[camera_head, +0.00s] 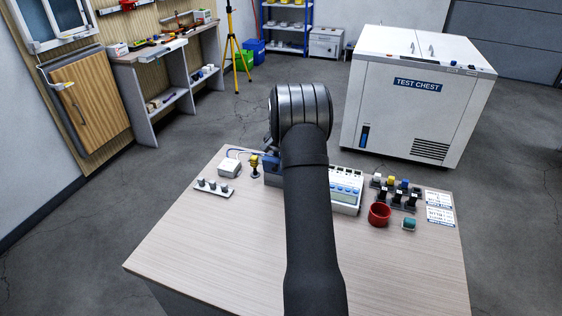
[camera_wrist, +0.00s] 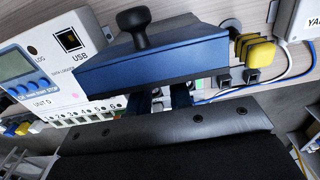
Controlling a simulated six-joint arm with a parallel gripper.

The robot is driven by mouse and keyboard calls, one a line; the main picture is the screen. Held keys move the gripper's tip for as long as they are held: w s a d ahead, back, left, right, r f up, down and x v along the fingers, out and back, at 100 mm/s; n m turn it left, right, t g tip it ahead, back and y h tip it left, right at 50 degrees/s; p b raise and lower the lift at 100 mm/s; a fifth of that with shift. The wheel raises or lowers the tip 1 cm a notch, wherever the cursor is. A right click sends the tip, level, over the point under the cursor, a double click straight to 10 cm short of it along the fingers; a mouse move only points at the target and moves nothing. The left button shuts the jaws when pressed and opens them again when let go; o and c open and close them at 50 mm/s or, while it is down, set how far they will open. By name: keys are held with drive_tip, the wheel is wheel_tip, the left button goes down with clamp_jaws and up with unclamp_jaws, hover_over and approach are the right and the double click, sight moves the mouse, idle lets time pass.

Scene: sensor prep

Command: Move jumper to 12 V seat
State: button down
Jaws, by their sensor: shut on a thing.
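In the wrist view, my gripper (camera_wrist: 170,98) reaches below a blue block-like cover (camera_wrist: 155,62) with a black knob (camera_wrist: 143,27). Its fingertips are largely hidden by the cover. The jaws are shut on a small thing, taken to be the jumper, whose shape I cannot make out. The white data logger (camera_wrist: 50,65), with screen and USB port, stands left of the cover. Its numbered green terminals (camera_wrist: 90,112) are close to my fingers. No 12 V marking is readable. In the head view, my arm hides the gripper; the logger (camera_head: 346,188) shows right of it.
A yellow-topped connector (camera_wrist: 258,52) and cables (camera_wrist: 230,92) lie right of the cover. On the table (camera_head: 200,255) are a white box (camera_head: 229,169), a grey strip with several knobs (camera_head: 213,189), a red cup (camera_head: 380,214) and a teal piece (camera_head: 409,224). The front table is clear.

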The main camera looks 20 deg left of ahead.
drive_tip(key=shift+f, duration=1.1)
idle(2.9)
drive_tip(key=c, duration=1.1)
unclamp_jaws()
drive_tip(key=shift+r, duration=0.15)
drive_tip(key=shift+r, duration=3.4)
drive_tip(key=shift+f, duration=0.1)
drive_tip(key=shift+f, duration=3.4)
